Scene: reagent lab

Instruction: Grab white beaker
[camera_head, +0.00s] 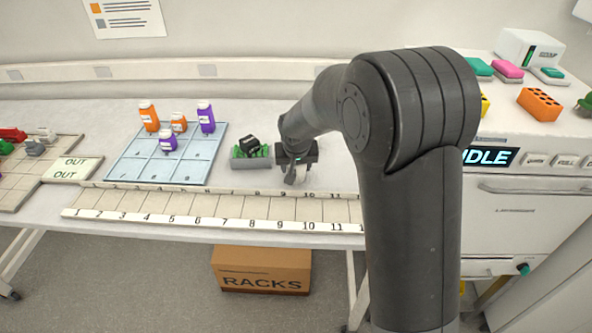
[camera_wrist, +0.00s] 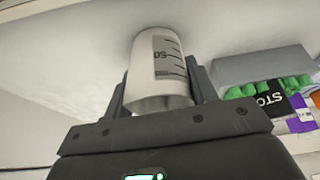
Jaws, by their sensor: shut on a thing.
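The white beaker (camera_wrist: 158,75) has dark graduation marks and shows in the wrist view, between the two fingers of my gripper (camera_wrist: 160,88). The fingers are shut on its sides. In the head view my gripper (camera_head: 293,174) points down just behind the numbered strip. Only a small whitish part of the beaker (camera_head: 299,177) shows there, mostly hidden by the gripper. I cannot tell whether the beaker touches the table.
A grey rack (camera_head: 249,162) with green pieces and a black block stands just left of my gripper. A blue gridded tray (camera_head: 138,167) holds orange and purple bottles further left. The numbered strip (camera_head: 190,205) runs along the front edge. A machine (camera_head: 530,205) stands right.

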